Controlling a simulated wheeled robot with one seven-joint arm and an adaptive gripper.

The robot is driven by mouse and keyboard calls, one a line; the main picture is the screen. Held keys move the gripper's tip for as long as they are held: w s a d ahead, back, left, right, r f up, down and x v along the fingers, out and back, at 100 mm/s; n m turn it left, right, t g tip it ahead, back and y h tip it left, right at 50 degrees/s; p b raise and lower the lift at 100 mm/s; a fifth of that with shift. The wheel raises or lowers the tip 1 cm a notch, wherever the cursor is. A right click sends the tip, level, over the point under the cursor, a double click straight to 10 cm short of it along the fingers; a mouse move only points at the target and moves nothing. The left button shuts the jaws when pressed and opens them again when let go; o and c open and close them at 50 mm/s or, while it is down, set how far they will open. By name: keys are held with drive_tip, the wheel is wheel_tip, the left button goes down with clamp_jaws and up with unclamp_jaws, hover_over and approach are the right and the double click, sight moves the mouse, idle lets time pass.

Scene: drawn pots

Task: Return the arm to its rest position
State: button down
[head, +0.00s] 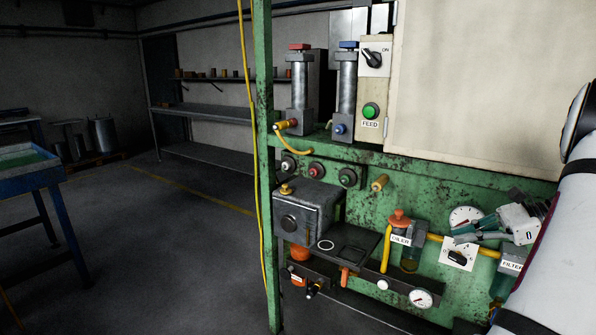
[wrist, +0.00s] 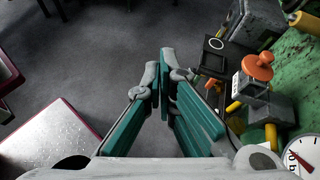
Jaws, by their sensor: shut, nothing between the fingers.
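My gripper (head: 462,233) is at the right of the head view, in front of the green machine panel (head: 432,190). Its teal fingers point left, between the oiler and the filter in the picture. In the wrist view my gripper (wrist: 159,82) has its two teal fingers meeting at the tips, with nothing between them. Grey floor lies beyond the tips there. My white arm fills the right edge of the head view and hides part of the panel.
The oiler (head: 400,222) with its orange cap, the filter (head: 512,263), a rotary switch (head: 458,257) and a gauge (head: 420,298) crowd the panel by my gripper. A grey box (head: 305,210) juts out farther left. Open floor (head: 150,240) lies left of the green post (head: 264,120).

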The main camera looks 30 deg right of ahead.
drive_tip(key=w+a+r+n+g+h, duration=0.1)
drive_tip(key=w+a+r+n+g, duration=0.25)
drive_tip(key=a, duration=0.55)
drive_tip(key=w+a+r+n+g, duration=0.25)
drive_tip(key=a+n, duration=0.25)
drive_tip(key=a, duration=0.4)
drive_tip(key=w+a+r+n+g+h, duration=0.1)
drive_tip(key=w+a+r+n+g, duration=0.2)
drive_tip(key=a, duration=0.6)
drive_tip(key=s+a+f+n+t+h, duration=0.1)
drive_tip(key=s+a+n+h, duration=0.1)
drive_tip(key=s+a+n, duration=0.3)
drive_tip(key=s+a+f+n+t+h, duration=0.1)
drive_tip(key=s+a+n, duration=0.4)
drive_tip(key=a+n, duration=0.6)
drive_tip(key=shift+s+a+t+h+p, duration=0.4)
drive_tip(key=shift+a+t+h, duration=0.1)
drive_tip(key=shift+h, duration=0.7)
